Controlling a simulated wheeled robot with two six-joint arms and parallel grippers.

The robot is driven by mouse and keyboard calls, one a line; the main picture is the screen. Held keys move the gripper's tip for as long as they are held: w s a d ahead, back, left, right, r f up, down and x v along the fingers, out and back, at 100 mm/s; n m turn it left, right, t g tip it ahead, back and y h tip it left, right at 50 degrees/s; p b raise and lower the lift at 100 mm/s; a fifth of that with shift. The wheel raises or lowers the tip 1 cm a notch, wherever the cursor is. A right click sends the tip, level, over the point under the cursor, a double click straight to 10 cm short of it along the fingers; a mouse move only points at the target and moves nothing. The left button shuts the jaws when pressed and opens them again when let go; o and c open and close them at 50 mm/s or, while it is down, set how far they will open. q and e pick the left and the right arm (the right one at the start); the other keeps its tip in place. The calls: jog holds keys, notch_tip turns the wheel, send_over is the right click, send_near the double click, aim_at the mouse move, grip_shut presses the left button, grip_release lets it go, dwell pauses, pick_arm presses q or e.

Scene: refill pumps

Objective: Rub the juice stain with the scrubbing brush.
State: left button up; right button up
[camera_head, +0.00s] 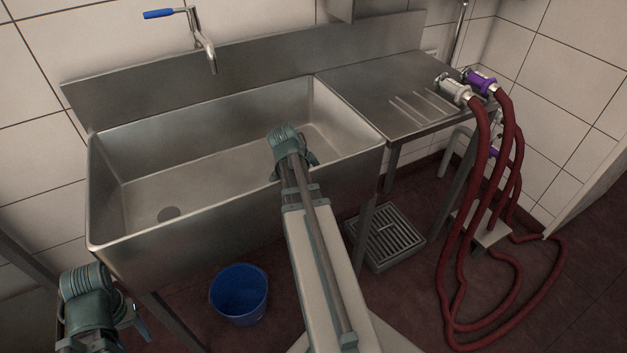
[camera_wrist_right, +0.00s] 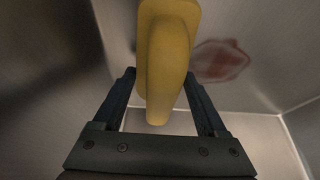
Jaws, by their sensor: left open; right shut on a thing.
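My right gripper (camera_wrist_right: 160,78) is shut on the yellow handle of the scrubbing brush (camera_wrist_right: 166,35). The bristles are not visible. The juice stain (camera_wrist_right: 221,61) is a reddish-brown patch on the grey metal, just right of the brush in the right wrist view. I cannot tell whether the brush touches the metal. In the head view my right arm reaches over the front of the steel sink (camera_head: 190,262), and its wrist hides the brush and stain. My left gripper (camera_head: 136,322) is open at the lower left, in front of the sink, partly hidden by its wrist.
A blue bucket (camera_head: 238,294) stands on the floor below the sink. A tap (camera_head: 203,45) with a blue lever is on the wall. Red hoses (camera_head: 472,170) hang from the drainboard (camera_head: 375,82) at the right. A floor drain grate (camera_head: 385,236) lies beneath.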

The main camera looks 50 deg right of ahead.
jog(key=shift+f, duration=0.2)
jog(key=shift+w+d+r, duration=0.1)
jog(key=shift+w+d, duration=0.15)
jog(key=shift+w, duration=0.4)
jog(key=shift+w+d, duration=0.2)
jog(key=shift+w, duration=0.5)
jog(key=shift+w+d+r, duration=0.1)
jog(key=shift+w+d, duration=0.15)
jog(key=shift+w, duration=0.4)
jog(key=shift+w, duration=0.1)
jog(key=shift+w+d, duration=0.35)
jog(key=shift+w, duration=0.55)
jog(key=shift+w+d, duration=0.35)
jog(key=shift+w, duration=0.5)
jog(key=shift+w, duration=0.1)
jog(key=shift+w+d, duration=0.35)
jog(key=shift+w, duration=0.55)
jog(key=shift+w+d, duration=0.35)
jog(key=shift+w, duration=0.55)
